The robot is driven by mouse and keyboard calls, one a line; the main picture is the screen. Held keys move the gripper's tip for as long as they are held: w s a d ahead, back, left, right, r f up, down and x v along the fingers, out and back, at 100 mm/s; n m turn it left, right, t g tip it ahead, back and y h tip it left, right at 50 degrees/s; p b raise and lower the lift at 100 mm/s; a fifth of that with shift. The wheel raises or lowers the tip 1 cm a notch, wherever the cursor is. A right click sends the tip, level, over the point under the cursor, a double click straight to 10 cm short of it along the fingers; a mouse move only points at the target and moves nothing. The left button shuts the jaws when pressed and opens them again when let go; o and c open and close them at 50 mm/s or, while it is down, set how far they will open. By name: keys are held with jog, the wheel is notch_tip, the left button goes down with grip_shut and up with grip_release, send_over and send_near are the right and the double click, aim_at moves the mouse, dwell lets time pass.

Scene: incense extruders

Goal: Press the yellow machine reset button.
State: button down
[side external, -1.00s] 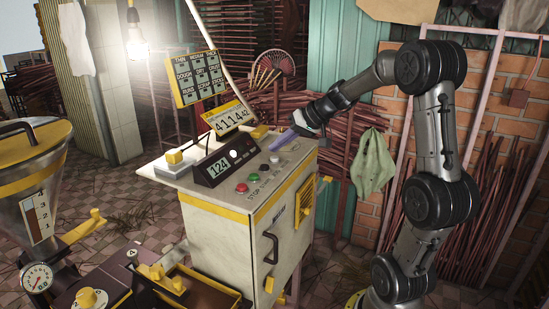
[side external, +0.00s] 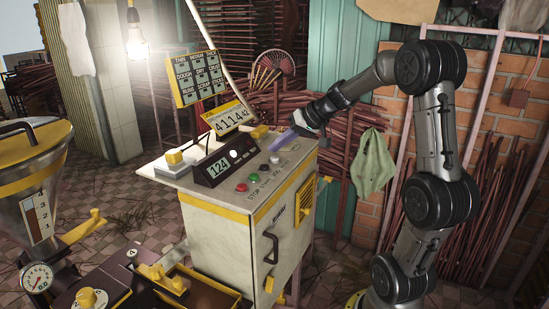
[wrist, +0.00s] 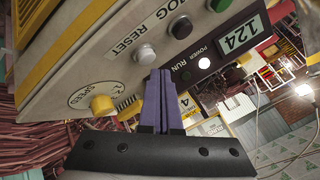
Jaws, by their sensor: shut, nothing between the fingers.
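The control panel (wrist: 60,60) tops a cream and yellow machine (side external: 245,235). In the wrist view, the label RESET stands beside a round grey button (wrist: 145,55). In the side view, my gripper (side external: 271,150) points down at the panel's back right, close to the grey button (side external: 274,159).
A black display box (side external: 222,167) reading 124 stands left of the buttons. A red button (side external: 242,187) and a green button (side external: 254,178) are nearer the panel's front.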

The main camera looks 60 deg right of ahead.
jog(key=shift+f, duration=0.4)
jog(key=shift+f, duration=0.55)
dwell(1.0)
jog(key=shift+r, duration=0.95)
jog(key=shift+r, duration=0.1)
jog(key=shift+r, duration=2.45)
jog(key=shift+a, duration=0.1)
